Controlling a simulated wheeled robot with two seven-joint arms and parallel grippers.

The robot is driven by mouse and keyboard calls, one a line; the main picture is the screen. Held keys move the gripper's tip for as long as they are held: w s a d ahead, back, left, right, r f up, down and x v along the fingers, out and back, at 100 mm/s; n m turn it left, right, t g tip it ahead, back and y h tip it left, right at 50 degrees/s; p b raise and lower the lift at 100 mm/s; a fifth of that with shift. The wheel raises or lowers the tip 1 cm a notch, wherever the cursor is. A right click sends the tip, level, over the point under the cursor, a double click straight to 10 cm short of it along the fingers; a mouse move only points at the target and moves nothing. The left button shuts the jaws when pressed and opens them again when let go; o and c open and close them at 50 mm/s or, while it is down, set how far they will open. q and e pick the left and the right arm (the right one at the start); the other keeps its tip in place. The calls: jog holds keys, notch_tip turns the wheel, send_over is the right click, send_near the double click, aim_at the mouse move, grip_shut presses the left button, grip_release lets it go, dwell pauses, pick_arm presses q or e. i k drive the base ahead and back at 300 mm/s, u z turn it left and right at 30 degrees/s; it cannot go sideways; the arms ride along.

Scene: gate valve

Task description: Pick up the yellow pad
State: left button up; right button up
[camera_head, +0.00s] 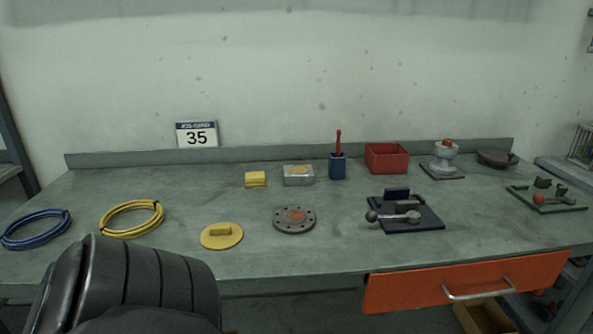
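Two yellow items could be the pad. A small yellow block (256,179) sits toward the back of the workbench, left of a silver tin. A round yellow disc with a raised grip (222,236) lies flat near the front edge, left of a grey flange (294,219). Neither is touched by anything of mine. Neither of my grippers is in view.
The green-grey workbench (180,190) also holds cable coils, a red bin (386,158) and a dark fixture (405,215). An orange drawer (465,283) sticks out at front right.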

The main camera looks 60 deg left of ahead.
aim_at(254, 179)
jog(key=u, duration=1.8)
